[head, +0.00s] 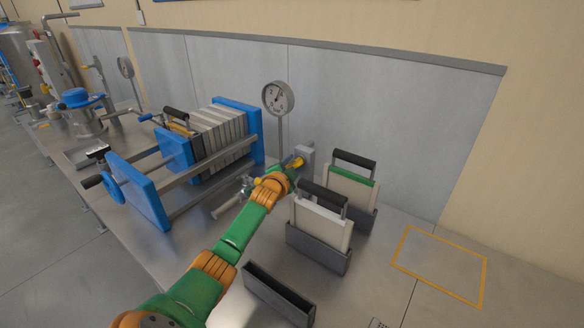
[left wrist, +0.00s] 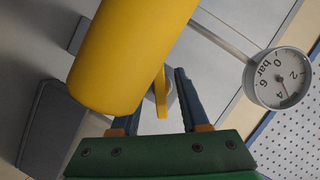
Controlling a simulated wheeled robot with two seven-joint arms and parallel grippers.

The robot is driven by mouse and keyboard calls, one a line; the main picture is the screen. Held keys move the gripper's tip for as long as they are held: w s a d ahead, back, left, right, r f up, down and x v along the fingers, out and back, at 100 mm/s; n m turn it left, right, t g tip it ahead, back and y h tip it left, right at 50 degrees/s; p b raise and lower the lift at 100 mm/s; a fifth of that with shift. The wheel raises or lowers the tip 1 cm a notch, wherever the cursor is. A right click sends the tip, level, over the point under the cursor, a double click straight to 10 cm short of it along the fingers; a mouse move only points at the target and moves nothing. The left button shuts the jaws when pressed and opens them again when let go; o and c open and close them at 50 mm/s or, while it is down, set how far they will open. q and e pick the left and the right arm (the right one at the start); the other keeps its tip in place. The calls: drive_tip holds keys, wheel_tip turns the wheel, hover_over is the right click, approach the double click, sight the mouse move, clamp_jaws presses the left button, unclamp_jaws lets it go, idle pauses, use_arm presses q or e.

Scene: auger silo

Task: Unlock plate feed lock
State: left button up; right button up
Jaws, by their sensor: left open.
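In the left wrist view a large yellow cylinder (left wrist: 130,50) fills the upper left, close to the camera. A thin yellow tab (left wrist: 161,92) shows between the two dark blue fingers of the open left gripper (left wrist: 160,85). Whether a finger touches the tab I cannot tell. The cylinder hides part of the left-hand finger. My right gripper is in neither view.
The blue-ended plate press (head: 140,190) stands left of my arm. A pressure gauge (head: 278,98) rises on a post behind; it shows in the left wrist view (left wrist: 278,78). Plate holders (head: 318,248) stand close on the right. A yellow-outlined area (head: 440,265) at far right is bare.

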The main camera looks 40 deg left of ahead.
use_arm(q)
clamp_jaws()
